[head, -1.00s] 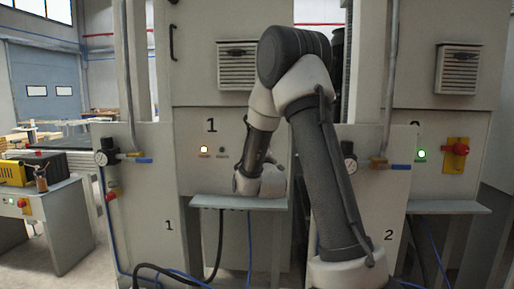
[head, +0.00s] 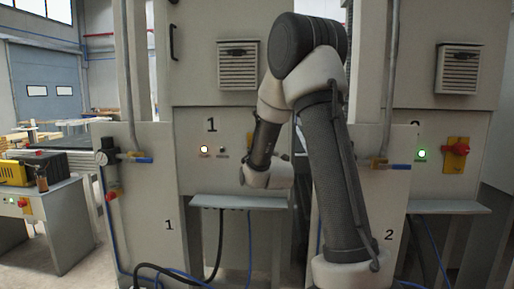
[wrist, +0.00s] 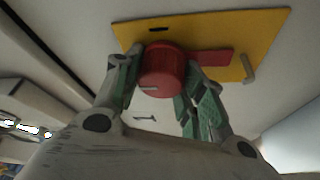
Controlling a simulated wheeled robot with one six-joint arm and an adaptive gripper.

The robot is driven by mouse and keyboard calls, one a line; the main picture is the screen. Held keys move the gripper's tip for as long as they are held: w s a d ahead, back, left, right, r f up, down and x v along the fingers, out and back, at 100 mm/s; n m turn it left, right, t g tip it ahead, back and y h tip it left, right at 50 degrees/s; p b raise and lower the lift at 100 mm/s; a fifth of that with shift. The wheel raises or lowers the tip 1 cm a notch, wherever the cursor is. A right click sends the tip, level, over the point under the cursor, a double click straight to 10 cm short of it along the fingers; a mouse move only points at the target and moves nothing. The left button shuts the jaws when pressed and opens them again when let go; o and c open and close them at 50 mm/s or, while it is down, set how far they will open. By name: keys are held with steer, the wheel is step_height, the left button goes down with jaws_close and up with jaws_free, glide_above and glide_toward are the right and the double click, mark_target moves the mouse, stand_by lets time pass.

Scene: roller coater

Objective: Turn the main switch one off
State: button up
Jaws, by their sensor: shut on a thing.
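The main switch one is a red rotary knob (wrist: 162,72) on a yellow plate (wrist: 262,38) in the wrist view, with a red handle part reaching to the right. My gripper (wrist: 160,82) has its green-padded fingers on both sides of the knob and is shut on it. In the head view, my arm hides this switch and my gripper's fingers at the front of cabinet 1 (head: 195,125).
A narrow shelf (head: 240,202) juts out below the cabinet 1 panel. Cabinet 2 at right has its own red switch (head: 461,149) on a yellow plate and a green lamp (head: 421,154). Blue-handled valves (head: 140,160) and hoses stand at the front.

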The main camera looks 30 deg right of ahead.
steer(key=o, duration=1)
steer(key=v, duration=0.7)
steer(key=shift+s, duration=0.25)
steer(key=shift+a+f, duration=0.15)
